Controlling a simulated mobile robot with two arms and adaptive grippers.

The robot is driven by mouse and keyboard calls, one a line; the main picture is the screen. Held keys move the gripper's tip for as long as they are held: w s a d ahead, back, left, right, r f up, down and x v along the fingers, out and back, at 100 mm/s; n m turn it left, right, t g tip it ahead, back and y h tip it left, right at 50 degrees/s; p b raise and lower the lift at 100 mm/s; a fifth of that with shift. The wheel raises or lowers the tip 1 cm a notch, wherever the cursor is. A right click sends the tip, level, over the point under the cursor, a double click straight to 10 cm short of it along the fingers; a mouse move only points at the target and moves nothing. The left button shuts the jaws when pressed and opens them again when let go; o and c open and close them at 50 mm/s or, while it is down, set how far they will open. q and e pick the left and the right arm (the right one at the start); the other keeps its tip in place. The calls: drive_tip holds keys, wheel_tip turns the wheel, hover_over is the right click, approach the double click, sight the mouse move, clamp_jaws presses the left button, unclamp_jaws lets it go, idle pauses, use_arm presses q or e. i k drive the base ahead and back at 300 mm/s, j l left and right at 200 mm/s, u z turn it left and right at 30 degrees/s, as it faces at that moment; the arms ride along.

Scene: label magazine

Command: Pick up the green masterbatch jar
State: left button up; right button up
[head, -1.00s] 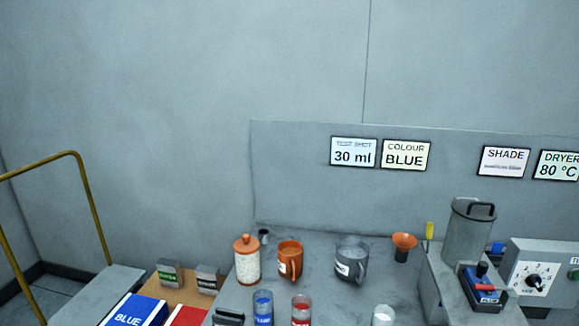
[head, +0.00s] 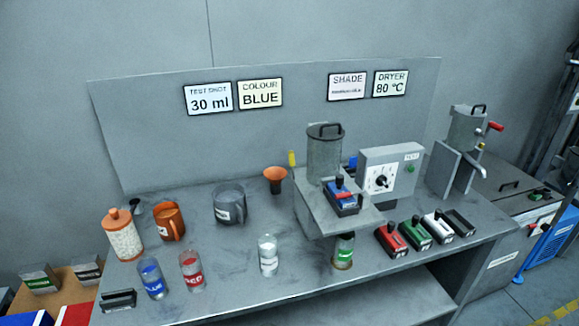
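The green masterbatch jar (head: 343,252) is a small clear jar with green contents or label. It stands upright on the grey bench (head: 215,262), near its front edge, just below the grey dosing unit (head: 318,205), which overhangs close to its top. A white jar (head: 268,256), a red jar (head: 191,270) and a blue jar (head: 151,278) stand to its left along the front of the bench. Neither of my grippers shows in the head view.
Red, green, white and dark blocks with handles (head: 391,240) lie to the right of the green jar. A grey mug (head: 229,204), an orange mug (head: 169,222), an orange funnel (head: 275,179) and a lidded canister (head: 122,236) stand behind the jars. Bench between the white and green jars is clear.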

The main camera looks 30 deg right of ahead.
sight(344, 241)
drive_tip(key=z, duration=1.35)
